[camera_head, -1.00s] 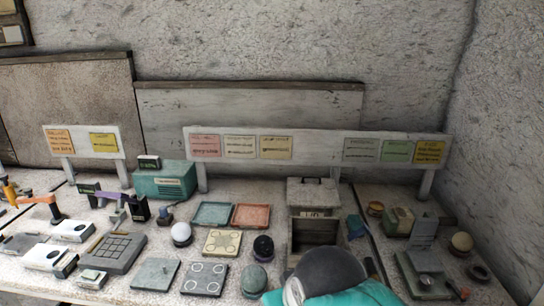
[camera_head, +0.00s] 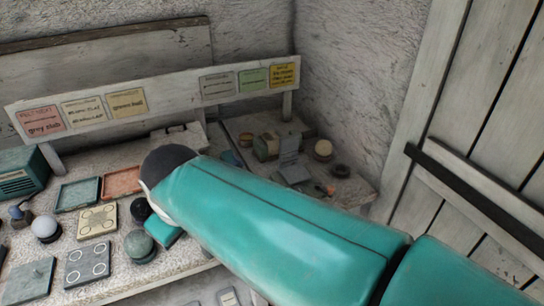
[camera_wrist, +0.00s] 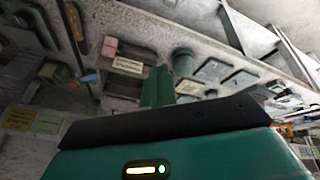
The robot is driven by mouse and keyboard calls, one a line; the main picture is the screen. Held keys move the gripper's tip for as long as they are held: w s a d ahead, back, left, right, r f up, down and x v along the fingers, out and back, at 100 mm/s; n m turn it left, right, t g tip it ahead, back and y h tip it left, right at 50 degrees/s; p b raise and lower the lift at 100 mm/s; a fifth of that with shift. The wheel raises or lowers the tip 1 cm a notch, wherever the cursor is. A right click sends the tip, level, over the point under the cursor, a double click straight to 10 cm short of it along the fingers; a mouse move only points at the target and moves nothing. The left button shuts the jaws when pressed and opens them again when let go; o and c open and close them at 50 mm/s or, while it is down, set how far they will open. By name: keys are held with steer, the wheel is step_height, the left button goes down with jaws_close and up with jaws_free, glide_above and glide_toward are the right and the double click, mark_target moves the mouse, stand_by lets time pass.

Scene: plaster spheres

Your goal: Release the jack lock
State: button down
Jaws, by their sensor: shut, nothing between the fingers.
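I cannot tell for certain which item is the jack lock. In the head view, a grey device with an upright plate (camera_head: 290,160) stands on the right-hand bench, partly hidden by my teal arm. A small orange-tipped part (camera_head: 328,188) lies near it. My gripper (camera_wrist: 158,78) shows in the wrist view as green fingers closed together beyond a dark bar, with nothing held. It is apart from the bench items.
Blue (camera_head: 78,194) and red (camera_head: 121,182) trays and a white ball (camera_head: 46,228) are left. A green cylinder (camera_wrist: 184,60) shows in the wrist view. A plank door (camera_head: 480,130) is right.

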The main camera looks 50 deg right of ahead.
steer(key=w+d+f+n+g+h, duration=0.2)
steer(key=d+g, duration=0.1)
steer(key=d, duration=0.7)
steer(key=w+d+f+n+g+h, duration=0.1)
steer(key=w+d+f+n+g, duration=0.15)
steer(key=d, duration=0.75)
steer(key=s+d+f+n+g, duration=0.1)
steer(key=d+f+g, duration=0.1)
steer(key=d, duration=0.6)
steer(key=s+d+f+n+g+h, duration=0.1)
steer(key=d+f+n+g, duration=0.1)
steer(key=d, duration=0.7)
steer(key=shift+s+f, duration=0.4)
steer(key=shift+f, duration=0.35)
steer(key=shift+g, duration=0.25)
glide_toward(329, 192)
steer(key=f, duration=0.3)
steer(key=shift+w+a+f, duration=0.25)
steer(key=shift+a+f, duration=0.1)
steer(key=shift+s+d+f, duration=0.1)
steer(key=shift+s+d, duration=0.8)
steer(key=shift+d, duration=0.05)
steer(key=shift+s+d+f, duration=0.1)
steer(key=shift+s+d, duration=0.3)
